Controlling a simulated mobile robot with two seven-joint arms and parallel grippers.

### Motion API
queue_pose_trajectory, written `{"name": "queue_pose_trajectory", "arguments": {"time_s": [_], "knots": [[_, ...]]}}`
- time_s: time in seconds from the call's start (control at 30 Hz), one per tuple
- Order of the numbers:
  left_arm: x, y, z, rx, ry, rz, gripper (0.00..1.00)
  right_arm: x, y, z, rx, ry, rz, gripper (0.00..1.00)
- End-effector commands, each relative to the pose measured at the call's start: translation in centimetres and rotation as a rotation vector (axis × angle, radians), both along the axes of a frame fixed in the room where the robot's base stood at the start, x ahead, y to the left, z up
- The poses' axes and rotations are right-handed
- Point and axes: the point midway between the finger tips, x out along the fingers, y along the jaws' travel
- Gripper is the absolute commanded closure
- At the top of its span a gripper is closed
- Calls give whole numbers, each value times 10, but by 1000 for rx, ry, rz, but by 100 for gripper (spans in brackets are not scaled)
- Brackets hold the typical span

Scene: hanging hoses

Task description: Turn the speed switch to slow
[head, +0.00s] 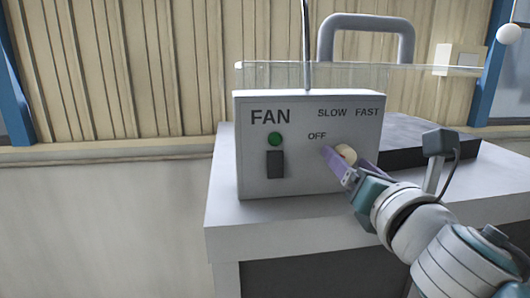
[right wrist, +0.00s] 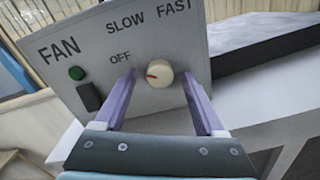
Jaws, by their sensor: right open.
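The speed switch is a round cream knob (head: 347,152) on the front of a grey fan control box (head: 290,170). The labels OFF, SLOW and FAST sit above it. In the right wrist view the knob (right wrist: 160,72) shows a red mark on its left side, on the side of the OFF label. My right gripper (head: 343,157) is open at the knob. Its purple fingers in the right wrist view (right wrist: 160,78) stand on either side of the knob, with gaps visible. My left gripper is not in view.
A green button (head: 275,139) and a black rocker switch (head: 275,165) are on the left of the box. The box stands on a white cabinet (head: 222,205). A clear panel, a grey handle (head: 366,22) and a dark slab (head: 400,157) are behind it.

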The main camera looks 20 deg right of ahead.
Motion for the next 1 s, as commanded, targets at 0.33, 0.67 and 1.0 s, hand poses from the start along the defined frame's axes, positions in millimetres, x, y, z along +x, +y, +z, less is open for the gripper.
{"name": "queue_pose_trajectory", "arguments": {"time_s": [0.33,0.67,1.0], "knots": [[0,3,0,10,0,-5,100,3,-1,0,1,0,0,32],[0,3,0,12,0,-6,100,3,-1,0,1,0,0,69],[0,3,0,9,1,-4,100,3,-1,0,0,0,0,100]]}}
